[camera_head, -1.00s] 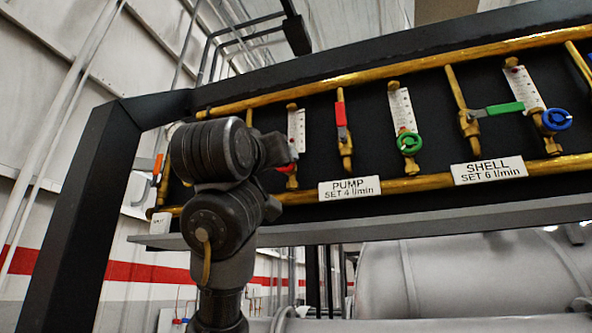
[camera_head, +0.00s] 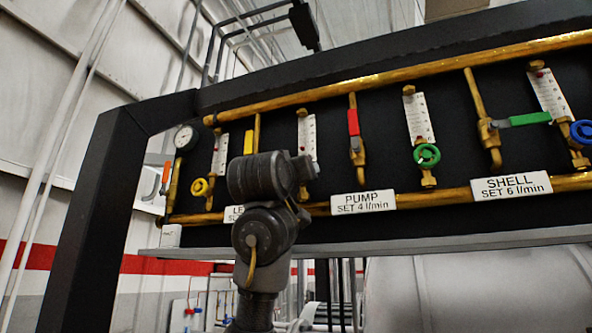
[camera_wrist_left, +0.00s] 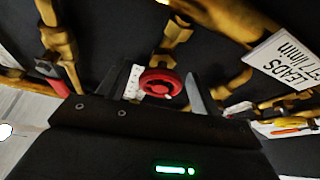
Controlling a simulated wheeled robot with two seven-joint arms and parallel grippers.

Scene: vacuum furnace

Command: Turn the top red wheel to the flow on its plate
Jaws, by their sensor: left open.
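The red wheel (camera_wrist_left: 161,83) shows in the left wrist view, below a brass fitting and beside a white flow scale (camera_wrist_left: 133,82). In the head view my arm hides it; the upper part of its flow scale (camera_head: 307,135) shows. The PUMP plate (camera_head: 363,202) reads SET 4 l/min. I cannot tell whether a finger touches the wheel. My right gripper is in neither view.
A red lever (camera_head: 353,122), green wheel (camera_head: 427,155), green lever (camera_head: 530,119), blue wheel (camera_head: 582,132) and yellow wheel (camera_head: 200,187) stand out from the black panel. Brass pipes (camera_head: 400,72) run along it. A grey ledge (camera_head: 400,233) lies below.

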